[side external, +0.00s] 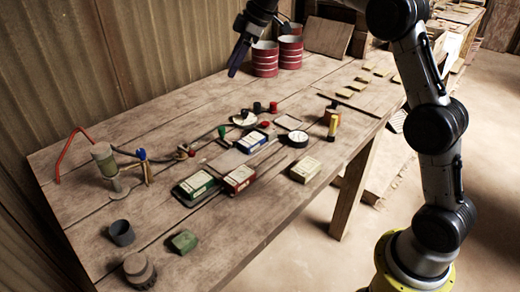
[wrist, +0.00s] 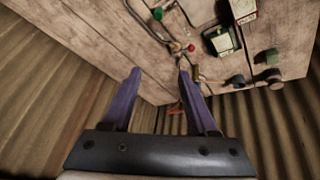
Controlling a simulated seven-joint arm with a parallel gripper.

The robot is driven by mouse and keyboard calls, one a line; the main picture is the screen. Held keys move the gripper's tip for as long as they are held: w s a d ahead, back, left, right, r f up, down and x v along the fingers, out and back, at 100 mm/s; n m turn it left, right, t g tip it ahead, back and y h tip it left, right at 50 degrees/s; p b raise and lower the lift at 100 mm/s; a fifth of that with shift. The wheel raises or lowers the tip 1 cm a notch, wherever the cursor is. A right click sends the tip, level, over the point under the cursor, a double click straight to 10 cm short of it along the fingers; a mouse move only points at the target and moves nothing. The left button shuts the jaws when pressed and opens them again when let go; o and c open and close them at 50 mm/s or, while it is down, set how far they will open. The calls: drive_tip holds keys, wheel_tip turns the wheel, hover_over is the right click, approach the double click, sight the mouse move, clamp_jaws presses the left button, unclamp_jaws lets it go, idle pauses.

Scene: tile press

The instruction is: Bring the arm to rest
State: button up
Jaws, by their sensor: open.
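My gripper (side external: 236,68) is raised above the far part of the wooden table (side external: 160,135) in the side external view, at the upper middle, pointing down. In the wrist view my gripper (wrist: 160,74) shows two purple fingers spread apart with nothing between them. It is open and touches nothing that I can see. My arm rises from its yellow base at the right of the side external view.
Red striped cans (side external: 265,60) stand close to my gripper at the back. Corrugated walls (side external: 40,60) border the table.

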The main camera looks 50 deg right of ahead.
drive_tip(key=s+a+r+m+t, duration=0.1)
drive_tip(key=s+a+r, duration=0.15)
drive_tip(key=s, duration=0.45)
drive_tip(key=s+a+r+h, duration=0.1)
drive_tip(key=s+r, duration=0.3)
drive_tip(key=s, duration=0.3)
drive_tip(key=s+a+r+m+t, duration=0.1)
drive_tip(key=s+r, duration=0.2)
drive_tip(key=s, duration=0.5)
drive_tip(key=s+d+f+m+h, duration=0.1)
drive_tip(key=s+f+m, duration=0.6)
drive_tip(key=s+f, duration=0.8)
drive_tip(key=s+h, duration=0.1)
drive_tip(key=s, duration=0.2)
drive_tip(key=shift+s+d+f+m+g, duration=0.25)
drive_tip(key=shift+s+d+m+g, duration=0.05)
drive_tip(key=shift+d+m+g, duration=0.1)
